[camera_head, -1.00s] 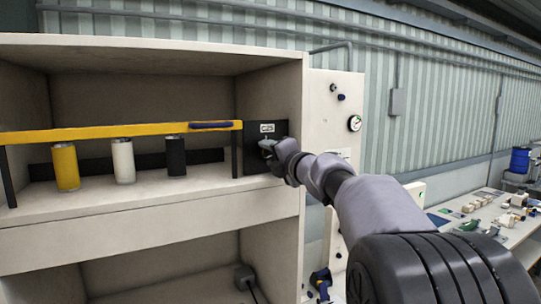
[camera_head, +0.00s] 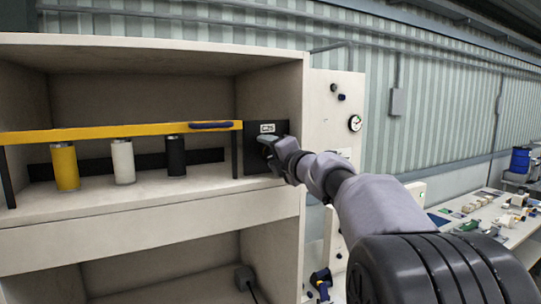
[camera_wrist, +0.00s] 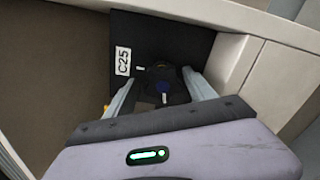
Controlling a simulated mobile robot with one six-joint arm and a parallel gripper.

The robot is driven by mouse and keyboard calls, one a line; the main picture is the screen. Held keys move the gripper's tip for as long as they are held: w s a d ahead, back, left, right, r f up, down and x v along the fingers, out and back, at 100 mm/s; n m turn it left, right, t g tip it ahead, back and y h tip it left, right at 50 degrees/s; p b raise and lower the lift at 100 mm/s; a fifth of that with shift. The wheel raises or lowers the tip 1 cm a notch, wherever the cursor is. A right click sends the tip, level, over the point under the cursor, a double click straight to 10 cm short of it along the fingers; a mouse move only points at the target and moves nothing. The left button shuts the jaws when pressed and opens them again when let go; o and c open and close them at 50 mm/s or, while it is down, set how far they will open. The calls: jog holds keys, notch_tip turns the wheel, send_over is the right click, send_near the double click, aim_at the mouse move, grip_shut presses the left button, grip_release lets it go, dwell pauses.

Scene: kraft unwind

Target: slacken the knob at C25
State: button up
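The white C25 label is on that panel, which also shows in the head view (camera_head: 252,160). My gripper (camera_wrist: 160,84) is at the panel, with one grey finger on each side of the knob. The fingers stand well apart. The right finger looks very close to the knob's edge; I cannot tell whether either finger presses on it. In the head view, my gripper (camera_head: 268,146) covers the knob.
A yellow bar (camera_head: 120,132) runs across the cabinet front, left of the panel. Yellow, white (camera_head: 123,162) and black cylinders stand below it on the shelf. The cabinet's side wall (camera_head: 290,90) is close on the right. A gauge (camera_head: 354,123) is on the board beyond.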

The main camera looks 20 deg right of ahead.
jog(key=shift+f, duration=0.15)
jog(key=shift+s, duration=0.15)
jog(key=s+b, duration=0.2)
jog(key=s, duration=1.5)
jog(key=shift+d, duration=0.3)
jog(key=shift+s, duration=0.1)
